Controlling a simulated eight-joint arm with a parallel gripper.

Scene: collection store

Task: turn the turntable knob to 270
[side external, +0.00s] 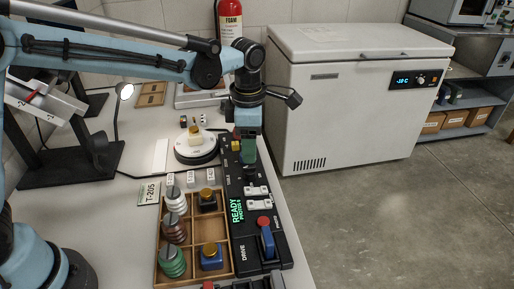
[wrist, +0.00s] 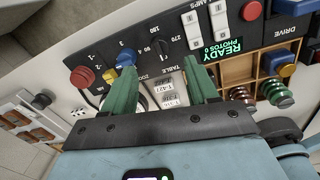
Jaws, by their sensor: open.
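The table knob (wrist: 163,46) is dark and sits on the black control panel (wrist: 225,40), in the wrist view just beyond my fingertips. Its dial shows 90, 180 and 270, with TABLE printed near it. I cannot tell where its pointer stands. My gripper (wrist: 160,66) is open, its two green fingers spread to either side of the knob's line, with nothing seen between them but panel and labels. In the side view my gripper (side external: 248,150) is low over the panel, hiding part of it. The turntable (side external: 195,150) is a white disc with a small yellowish block on it.
White lamp switches (side external: 258,197), a READY display (side external: 237,211) and a blue drive lever (side external: 267,240) are on the panel. A wooden tray (side external: 190,240) of spools stands beside it.

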